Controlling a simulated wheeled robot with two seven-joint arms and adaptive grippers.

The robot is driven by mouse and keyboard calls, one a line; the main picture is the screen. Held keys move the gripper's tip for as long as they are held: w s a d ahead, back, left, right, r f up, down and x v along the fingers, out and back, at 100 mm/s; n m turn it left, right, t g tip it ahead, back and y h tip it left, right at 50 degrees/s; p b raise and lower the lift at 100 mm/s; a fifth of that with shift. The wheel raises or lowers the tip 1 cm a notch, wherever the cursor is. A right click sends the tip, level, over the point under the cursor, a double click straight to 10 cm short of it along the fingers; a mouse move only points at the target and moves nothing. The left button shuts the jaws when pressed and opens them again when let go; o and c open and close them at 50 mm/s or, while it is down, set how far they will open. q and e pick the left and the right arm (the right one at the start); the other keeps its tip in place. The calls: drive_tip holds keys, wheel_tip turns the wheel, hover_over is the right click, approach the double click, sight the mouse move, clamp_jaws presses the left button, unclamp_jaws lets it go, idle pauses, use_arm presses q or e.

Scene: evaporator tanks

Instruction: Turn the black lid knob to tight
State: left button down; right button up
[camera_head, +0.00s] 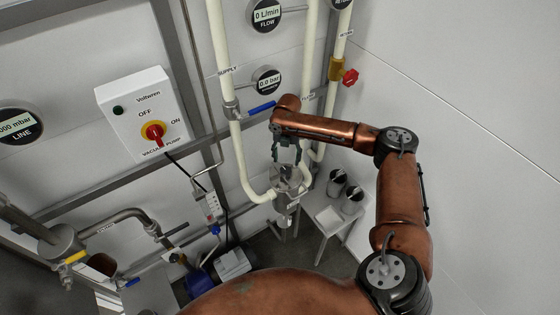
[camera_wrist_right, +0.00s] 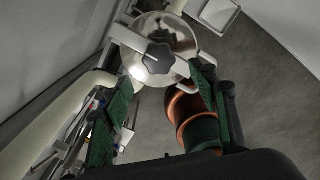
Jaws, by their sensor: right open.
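The black lid knob (camera_wrist_right: 158,58) shows in the right wrist view, on a bar across the round shiny metal lid (camera_wrist_right: 177,32). My right gripper (camera_wrist_right: 163,76) is open, its two green fingers spread on either side below the knob in that picture. I see no contact with the knob. In the head view my right gripper (camera_head: 287,151) points down over the small steel vessel (camera_head: 289,197); the knob is hard to make out there. My left gripper is not in view.
Cream pipes (camera_head: 236,150) run down close to the vessel on the left. A blue-handled valve (camera_head: 262,108) and a red valve knob (camera_head: 350,77) are above. A white stand (camera_head: 328,217) and two dark-topped cups (camera_head: 344,190) are to the right. A white switch box (camera_head: 146,112) hangs left.

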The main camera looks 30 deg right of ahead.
sight(286, 170)
drive_tip(key=shift+w+f, duration=0.25)
drive_tip(key=shift+w, duration=0.05)
wheel_tip(286, 170, down, 6)
drive_tip(key=shift+s+r+p, duration=0.15)
drive_tip(key=shift+p, duration=0.2)
drive_tip(key=shift+f, duration=0.7)
drive_tip(key=c, duration=1.2)
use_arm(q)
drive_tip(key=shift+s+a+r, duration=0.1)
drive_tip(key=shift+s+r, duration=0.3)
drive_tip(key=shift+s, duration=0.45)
use_arm(e)
drive_tip(key=shift+o, duration=0.2)
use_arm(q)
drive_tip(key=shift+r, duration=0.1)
